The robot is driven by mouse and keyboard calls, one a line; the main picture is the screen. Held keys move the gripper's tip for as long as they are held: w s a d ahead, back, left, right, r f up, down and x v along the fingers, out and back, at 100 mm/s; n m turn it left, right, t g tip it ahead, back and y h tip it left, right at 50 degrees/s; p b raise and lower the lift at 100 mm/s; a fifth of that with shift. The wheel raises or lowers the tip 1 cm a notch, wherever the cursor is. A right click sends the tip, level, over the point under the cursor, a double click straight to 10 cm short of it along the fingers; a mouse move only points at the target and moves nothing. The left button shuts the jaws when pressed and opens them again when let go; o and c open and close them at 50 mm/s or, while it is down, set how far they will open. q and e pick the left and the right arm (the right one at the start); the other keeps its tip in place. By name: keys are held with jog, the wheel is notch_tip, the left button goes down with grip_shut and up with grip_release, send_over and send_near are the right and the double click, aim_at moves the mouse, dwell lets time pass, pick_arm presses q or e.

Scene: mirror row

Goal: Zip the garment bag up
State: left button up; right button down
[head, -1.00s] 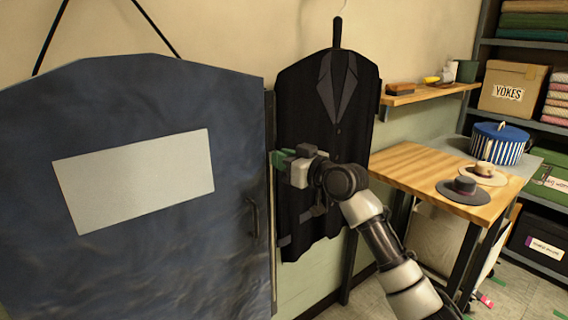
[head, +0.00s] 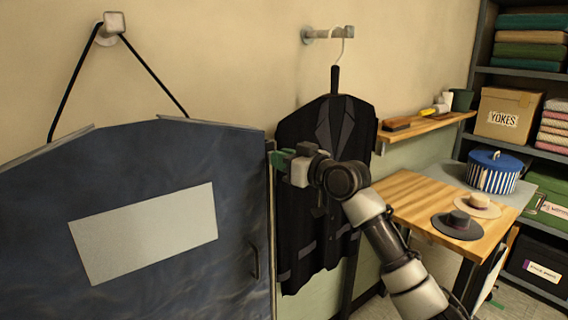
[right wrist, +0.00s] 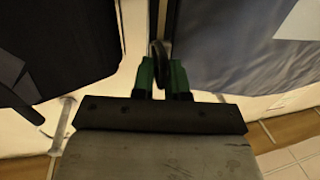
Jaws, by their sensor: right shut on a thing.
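The garment bag (head: 150,160) is dark blue with a pale blank panel (head: 146,232) and hangs by black straps at the left of the head view. It also shows at the right of the right wrist view (right wrist: 225,50). A zip strip (head: 272,220) runs down its right edge. My right gripper (head: 278,158) is near the top of this edge. In the right wrist view its green fingers (right wrist: 163,75) are shut on a dark pull tab (right wrist: 160,58) at the strip. My left gripper is out of view.
A black jacket (head: 310,215) hangs from a wall hook just right of the bag, behind my right arm. A wooden table (head: 405,190) with two hats stands further right, below a small wall shelf (head: 425,127). Shelving with boxes is at the far right.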

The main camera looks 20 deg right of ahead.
jog(key=shift+r, duration=0.4)
jog(key=c, duration=1.4)
grip_release()
jog(key=shift+o, duration=0.7)
jog(key=shift+a, duration=0.25)
jog(key=shift+f, duration=0.1)
jog(key=shift+d, duration=0.15)
jog(key=shift+s+d+f, duration=0.1)
jog(key=shift+s+d, duration=0.05)
jog(key=b+v, duration=0.2)
jog(key=v, duration=0.8)
jog(key=shift+s, duration=0.2)
